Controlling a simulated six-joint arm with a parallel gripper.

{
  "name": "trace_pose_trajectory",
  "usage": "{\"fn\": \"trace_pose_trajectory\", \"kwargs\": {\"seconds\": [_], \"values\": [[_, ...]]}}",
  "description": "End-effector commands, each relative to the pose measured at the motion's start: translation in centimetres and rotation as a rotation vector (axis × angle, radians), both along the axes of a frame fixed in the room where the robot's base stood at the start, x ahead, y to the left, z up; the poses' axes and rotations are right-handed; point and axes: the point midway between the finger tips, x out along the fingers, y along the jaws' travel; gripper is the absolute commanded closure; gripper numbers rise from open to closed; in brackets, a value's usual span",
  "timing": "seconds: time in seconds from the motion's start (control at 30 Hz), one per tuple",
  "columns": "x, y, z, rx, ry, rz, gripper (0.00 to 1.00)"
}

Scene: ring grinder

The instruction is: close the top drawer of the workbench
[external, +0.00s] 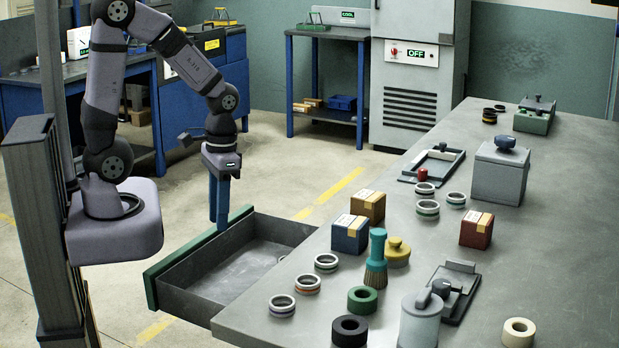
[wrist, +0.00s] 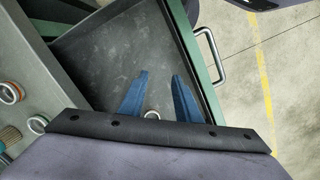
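The workbench's top drawer (external: 225,266) is pulled out, with dark grey walls and a green front (external: 170,268). The wrist view shows the drawer's floor (wrist: 115,55), its green front (wrist: 190,50) and a metal handle (wrist: 212,55) on the outer face. My gripper (external: 219,225) points down by the drawer's front in the external view. In the wrist view my gripper's (wrist: 158,75) two blue fingers are apart with nothing held, and appear over the drawer's interior. Its height above the drawer floor is hard to tell. A small pale ring-like thing (wrist: 152,115) shows between the fingers.
The grey workbench top (external: 390,250) holds several rings, a teal brush (external: 377,255), boxes such as a blue one (external: 350,234) and a grey canister (external: 420,318) near the drawer. The floor (external: 290,165) outside the drawer's front is clear, with yellow lines.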

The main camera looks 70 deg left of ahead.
Motion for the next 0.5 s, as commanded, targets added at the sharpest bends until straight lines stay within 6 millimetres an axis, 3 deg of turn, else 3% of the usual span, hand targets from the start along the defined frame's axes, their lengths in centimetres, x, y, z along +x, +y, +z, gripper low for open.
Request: {"fn": "trace_pose_trajectory", "kwargs": {"seconds": [0.3, 0.5], "values": [[-2.3, 9.6, -2.5, -0.140, 0.144, 0.342, 0.70], [-4.7, 13.5, -3.9, -0.232, 0.179, 0.490, 0.70]]}}
